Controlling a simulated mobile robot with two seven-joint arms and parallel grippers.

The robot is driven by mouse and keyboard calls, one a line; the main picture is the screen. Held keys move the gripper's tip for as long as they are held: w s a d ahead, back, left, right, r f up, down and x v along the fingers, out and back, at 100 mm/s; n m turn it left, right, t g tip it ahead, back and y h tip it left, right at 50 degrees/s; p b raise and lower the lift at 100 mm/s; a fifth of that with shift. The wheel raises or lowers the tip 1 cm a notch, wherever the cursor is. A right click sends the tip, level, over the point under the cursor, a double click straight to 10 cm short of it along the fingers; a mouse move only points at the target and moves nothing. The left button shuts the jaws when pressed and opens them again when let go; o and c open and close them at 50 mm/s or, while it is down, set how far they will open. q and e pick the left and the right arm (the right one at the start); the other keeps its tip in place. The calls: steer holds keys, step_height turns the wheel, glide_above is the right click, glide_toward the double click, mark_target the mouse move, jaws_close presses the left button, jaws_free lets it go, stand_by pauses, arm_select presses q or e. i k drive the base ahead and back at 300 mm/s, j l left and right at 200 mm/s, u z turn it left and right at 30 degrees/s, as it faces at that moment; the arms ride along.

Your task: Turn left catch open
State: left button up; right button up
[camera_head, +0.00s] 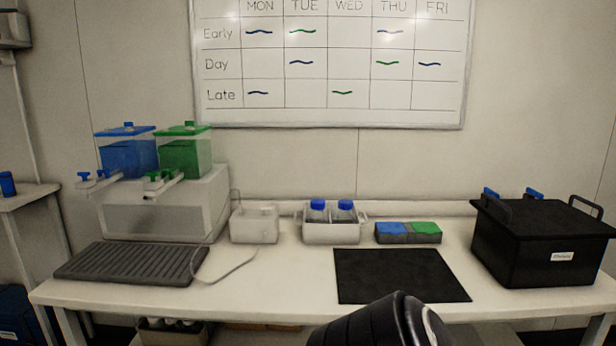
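A black lidded box (520,247) with a small white label stands at the right end of the bench. Two small blue pieces that look like catches show at its back edge: a left one (490,193) and a right one (533,193). Both look small, and I cannot tell their turned position well. The left one is partly hidden by a black handle. A dark rounded part of my own arm shows at the bottom centre. Neither gripper's fingers are in view.
A black mat (400,276) lies bare left of the box. Blue and green blocks (408,232), a white bottle carrier (332,231) and a small white device (254,225) stand behind. A dispenser with blue and green tanks (165,207) and a ridged grey tray (130,263) are left.

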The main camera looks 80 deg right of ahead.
mark_target(487, 191)
steer(key=z, duration=2.95)
steer(key=i+z, duration=0.15)
steer(key=z, duration=0.2)
steer(key=i+z, duration=0.1)
steer(key=z, duration=0.3)
steer(key=i+j, duration=0.15)
steer(key=i, duration=0.35)
